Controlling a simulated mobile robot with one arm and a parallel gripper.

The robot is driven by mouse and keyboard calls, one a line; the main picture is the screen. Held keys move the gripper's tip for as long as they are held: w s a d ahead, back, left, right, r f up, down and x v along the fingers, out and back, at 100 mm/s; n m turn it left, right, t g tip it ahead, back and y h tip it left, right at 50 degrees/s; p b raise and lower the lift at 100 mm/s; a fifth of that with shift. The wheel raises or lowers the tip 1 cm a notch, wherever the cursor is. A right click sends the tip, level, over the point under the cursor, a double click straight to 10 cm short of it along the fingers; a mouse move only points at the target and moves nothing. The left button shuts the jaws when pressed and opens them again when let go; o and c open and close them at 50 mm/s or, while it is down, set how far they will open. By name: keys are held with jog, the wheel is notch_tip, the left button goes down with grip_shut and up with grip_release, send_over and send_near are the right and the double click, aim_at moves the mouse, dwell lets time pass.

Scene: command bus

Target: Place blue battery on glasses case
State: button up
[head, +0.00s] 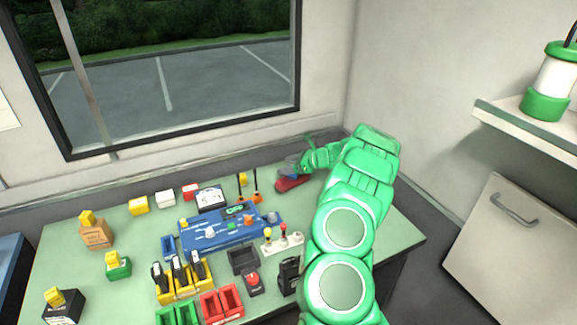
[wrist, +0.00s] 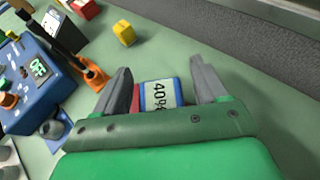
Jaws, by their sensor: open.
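The blue battery (wrist: 160,93), a block with a blue border and a white "40%" label, sits between the two fingers of my gripper (wrist: 160,66) in the wrist view. The fingers stand apart on either side of it, with gaps showing. In the head view the battery (head: 291,161) shows just left of my gripper (head: 304,164). A red case (head: 292,184), apparently the glasses case, lies directly below it at the back right of the table. A strip of red (wrist: 135,98) shows beside the battery in the wrist view. The exact contact between them is hidden.
A blue control panel (head: 225,232) with knobs and a black-and-orange antenna (head: 257,197) stand left of my gripper. A yellow block (wrist: 124,33) lies farther back. Yellow (head: 183,288) and red (head: 222,302) holders fill the front. The wall and window bound the back.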

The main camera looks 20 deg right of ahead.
jog(key=v, duration=1.2)
jog(key=s+a+r+n+g+y, duration=0.15)
jog(key=a+r+n, duration=0.35)
jog(key=a, duration=0.5)
jog(key=s+a+r+n+g, duration=0.3)
jog(key=a+r, duration=0.4)
jog(key=a, duration=0.4)
jog(key=s+a+r+n+g+h, duration=0.1)
jog(key=s+a+r+n+g, duration=0.2)
jog(key=s+a, duration=0.35)
jog(key=s+a+r+n+g, duration=0.1)
jog(key=s+a+r+n, duration=0.1)
jog(key=s+a+n, duration=0.35)
jog(key=s+a+r+n+g+h, duration=0.1)
jog(key=s+a+n+h, duration=0.15)
jog(key=s, duration=0.65)
jog(key=s+a+n+g+h, duration=0.1)
jog(key=s+a+n+h, duration=0.2)
jog(key=s, duration=0.6)
jog(key=s+d+f+n+h, duration=0.1)
jog(key=s+d+n+h, duration=0.1)
jog(key=s, duration=0.7)
jog(key=s+d+f+n+h, duration=0.1)
jog(key=s+d+n+h, duration=0.1)
jog(key=s, duration=0.7)
jog(key=shift+d+n, duration=0.5)
jog(key=shift+d, duration=0.15)
